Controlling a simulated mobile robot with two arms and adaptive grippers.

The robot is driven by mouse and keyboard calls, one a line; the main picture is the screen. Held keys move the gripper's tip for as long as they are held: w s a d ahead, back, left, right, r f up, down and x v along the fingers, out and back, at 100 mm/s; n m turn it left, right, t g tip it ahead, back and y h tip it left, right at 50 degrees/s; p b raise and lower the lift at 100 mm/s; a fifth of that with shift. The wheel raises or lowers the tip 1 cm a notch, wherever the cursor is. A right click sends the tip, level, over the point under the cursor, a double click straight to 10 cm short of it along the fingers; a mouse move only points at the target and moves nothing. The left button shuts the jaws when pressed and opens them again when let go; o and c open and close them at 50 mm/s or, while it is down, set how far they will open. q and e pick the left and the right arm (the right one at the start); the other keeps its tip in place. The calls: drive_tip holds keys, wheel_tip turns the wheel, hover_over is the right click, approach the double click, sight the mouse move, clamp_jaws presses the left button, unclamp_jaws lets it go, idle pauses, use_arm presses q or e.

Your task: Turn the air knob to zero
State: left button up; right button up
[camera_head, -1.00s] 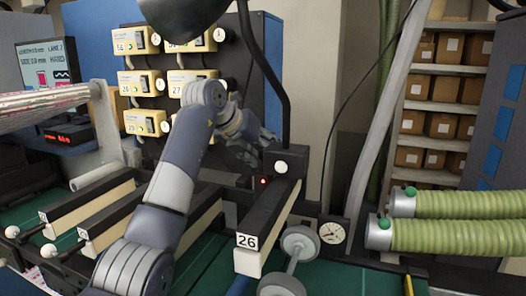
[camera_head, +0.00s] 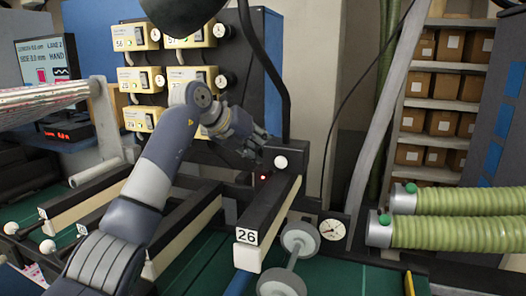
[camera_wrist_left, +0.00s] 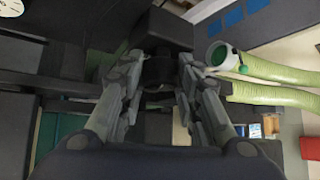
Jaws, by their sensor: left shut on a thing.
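My left gripper (camera_head: 258,148) reaches to the back end of the black and cream bar marked 26 (camera_head: 262,222). In the left wrist view, its two fingers (camera_wrist_left: 160,82) are closed around a small dark round part, seemingly the air knob (camera_wrist_left: 158,72), in front of a black block (camera_wrist_left: 162,28). The knob's setting cannot be read, and in the head view the gripper and arm hide it. A round gauge (camera_head: 332,229) stands right of the bar; its reading is too small to tell. My right gripper is not in view.
A white ball knob (camera_head: 281,162) and a red light sit close to the gripper. A black cable rises behind it. Green hoses (camera_head: 458,202) lie to the right. Yellow control boxes (camera_head: 190,77) are on the panel behind my arm. More bars lie at the left.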

use_arm(q)
drive_tip(key=h, duration=0.1)
drive_tip(key=n+h+b, duration=0.1)
drive_tip(key=n+h, duration=0.1)
drive_tip(key=shift+w+a+f, duration=0.1)
drive_tip(key=shift+a+f, duration=0.1)
drive_tip(key=shift+a, duration=0.05)
drive_tip(key=shift+h, duration=0.3)
drive_tip(key=shift+b, duration=0.3)
drive_tip(key=o, duration=1.1)
drive_tip(key=shift+c, duration=0.2)
drive_tip(key=v, duration=1.2)
drive_tip(key=shift+w+a+r, duration=0.1)
